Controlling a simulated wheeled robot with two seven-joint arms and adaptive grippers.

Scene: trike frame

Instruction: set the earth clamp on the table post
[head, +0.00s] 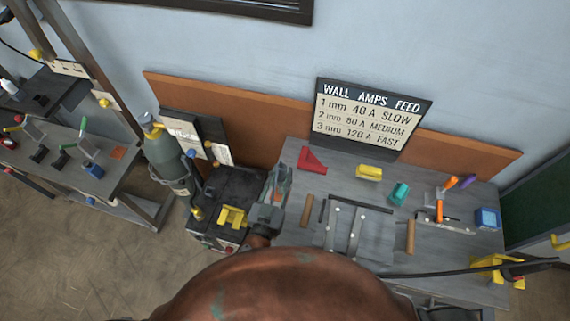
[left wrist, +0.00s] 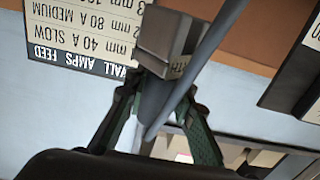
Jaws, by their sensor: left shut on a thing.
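My left gripper (head: 278,178) is at the left edge of the grey table (head: 450,240), fingers pointing toward the back wall. In the left wrist view its two green fingers (left wrist: 156,92) are closed around a dark rounded part. A grey block, seemingly the earth clamp (left wrist: 168,38), is at the fingertips; its label is partly hidden and ends in "TH". A grey cable (left wrist: 208,48) runs diagonally beside the block. I cannot make out the table post in either view. My right gripper is not in view.
A sign (head: 368,112) stands at the table's back. A red wedge (head: 312,160), yellow block (head: 368,172), teal part (head: 399,194) and blue box (head: 487,218) lie on the table. A dark machine (head: 232,188) and gas cylinder (head: 165,155) stand to the left.

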